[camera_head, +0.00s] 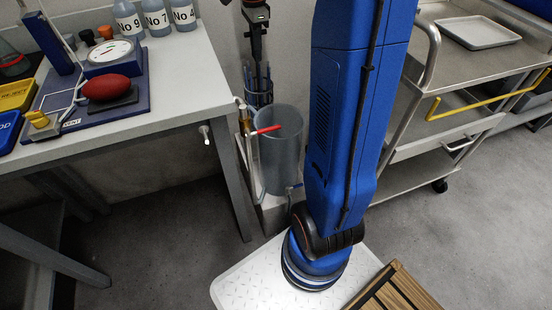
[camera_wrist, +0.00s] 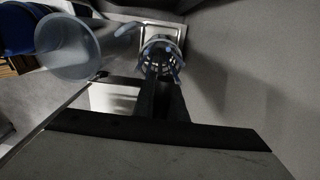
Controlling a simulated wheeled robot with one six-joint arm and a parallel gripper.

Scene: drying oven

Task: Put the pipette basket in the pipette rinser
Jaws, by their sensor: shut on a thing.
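The pipette basket (camera_head: 258,92) is a dark, slim cage holding several bluish pipettes upright. It hangs below my gripper (camera_head: 256,24) at the back, against the wall. The pipette rinser (camera_head: 281,155) is a tall, grey, translucent cylinder with an open top. In the head view the basket shows just above and left of the rinser's rim; exact depth is hard to tell. In the wrist view my gripper (camera_wrist: 163,92) is shut on the basket (camera_wrist: 160,50), and the rinser (camera_wrist: 75,48) stands to the left of it, apart. The basket's lower end is partly hidden.
A red-tipped valve or lever (camera_head: 267,130) and pipework stand at the rinser's left side. A bench (camera_head: 190,85) with a scale and bottles is at left. A steel cart (camera_head: 450,65) is at right. My blue arm blocks the middle.

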